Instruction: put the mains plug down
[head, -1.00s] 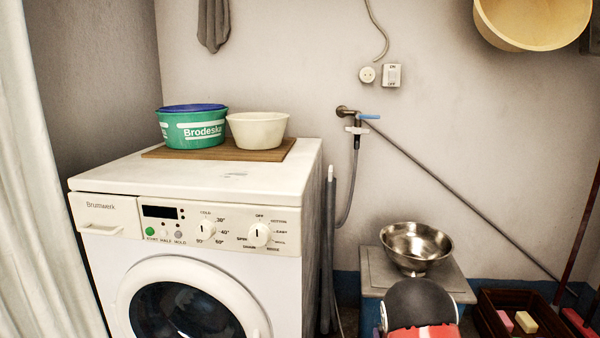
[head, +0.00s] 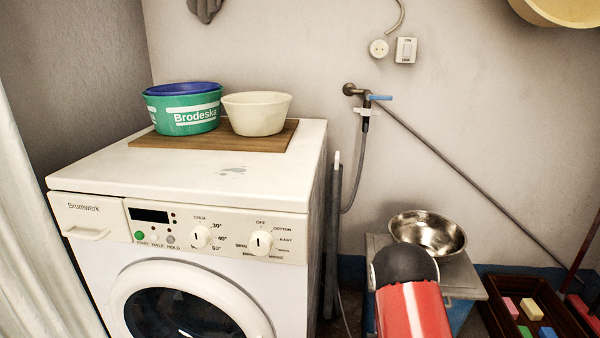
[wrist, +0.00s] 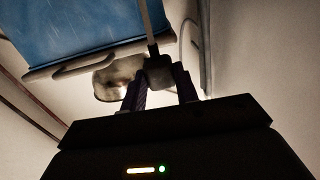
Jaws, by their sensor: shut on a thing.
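The mains plug (wrist: 158,71) is a small dark block in the wrist view, with a pale cord (wrist: 147,25) running from it to the top edge. My gripper (wrist: 160,82) is shut on the plug, one dark finger on each side. In the head view the gripper and plug are out of sight; only my red and black arm shows at the lower right. A round wall socket (head: 379,48) with nothing in it sits beside a switch (head: 406,50).
A washing machine (head: 270,160) stands left, with a board (head: 150,141), a green tub (head: 185,110) and a cream bowl (head: 257,112) on top. Its front top is bare. A steel bowl (head: 428,232) rests on a stand (head: 470,282). A crate (head: 497,322) holds colored blocks.

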